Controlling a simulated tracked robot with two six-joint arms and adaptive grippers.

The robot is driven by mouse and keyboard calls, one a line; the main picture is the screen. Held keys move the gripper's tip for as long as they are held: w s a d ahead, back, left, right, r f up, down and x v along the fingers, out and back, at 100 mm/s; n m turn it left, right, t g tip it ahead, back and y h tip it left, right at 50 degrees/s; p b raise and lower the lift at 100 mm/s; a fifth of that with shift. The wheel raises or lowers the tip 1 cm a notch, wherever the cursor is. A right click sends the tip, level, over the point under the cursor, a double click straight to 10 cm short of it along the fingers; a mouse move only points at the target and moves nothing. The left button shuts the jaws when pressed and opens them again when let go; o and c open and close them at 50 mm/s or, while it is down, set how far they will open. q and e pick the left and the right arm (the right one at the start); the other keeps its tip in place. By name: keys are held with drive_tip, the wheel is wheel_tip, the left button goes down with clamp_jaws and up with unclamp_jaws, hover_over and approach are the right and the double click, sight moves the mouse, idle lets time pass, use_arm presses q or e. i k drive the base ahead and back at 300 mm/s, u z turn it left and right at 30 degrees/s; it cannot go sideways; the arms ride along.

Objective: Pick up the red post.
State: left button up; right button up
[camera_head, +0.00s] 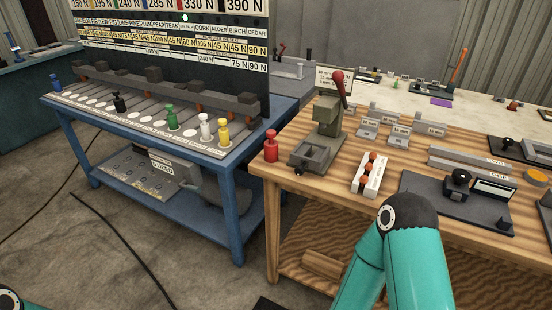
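The red post (271,148) stands upright at the left front corner of the wooden workbench (290,192). It is a small red peg with a rounded knob on top, and nothing touches it. My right arm rises in teal links from the bottom, to the right of the post, but its gripper is not visible. Only a small bit of my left arm shows at the bottom left corner, and its gripper is out of view.
Next to the post is a grey-green press (328,120) with a red knob and an open metal tray. A white block with orange knobs (369,175) lies right of it. A blue table (150,140) at left holds a row of blue, black, green, white and yellow posts.

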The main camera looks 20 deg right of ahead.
sight(271, 146)
drive_tip(key=z, duration=0.35)
drive_tip(key=i, duration=1.1)
drive_tip(key=u, duration=0.5)
